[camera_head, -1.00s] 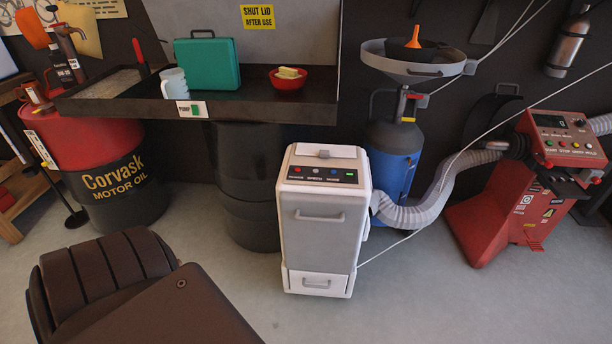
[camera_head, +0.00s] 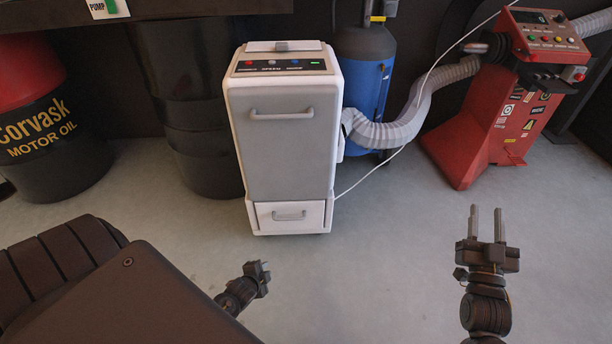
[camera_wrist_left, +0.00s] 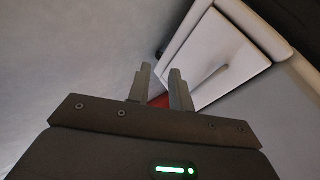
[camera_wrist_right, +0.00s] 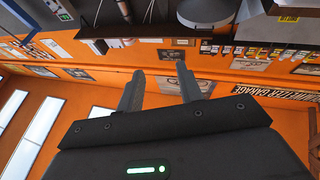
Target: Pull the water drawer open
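A white and grey machine (camera_head: 282,130) stands on the floor in the middle of the head view. Its low white drawer (camera_head: 310,219), with a grey handle (camera_head: 289,215), looks shut. The drawer front (camera_wrist_left: 200,55) and its handle (camera_wrist_left: 210,78) also show in the left wrist view, tilted. My left gripper (camera_head: 263,267) is in front of and below the drawer, apart from it; its fingers (camera_wrist_left: 158,80) are open and empty, just left of the handle in that view. My right gripper (camera_head: 487,215) is open and empty, away to the right of the machine.
A grey hose (camera_head: 410,125) and a thin cable run from beside the machine toward a red machine (camera_head: 490,125) at the right. A blue tank (camera_head: 362,85) stands behind. Black drums (camera_head: 185,110) stand at the left. The floor (camera_head: 385,240) before the drawer is clear.

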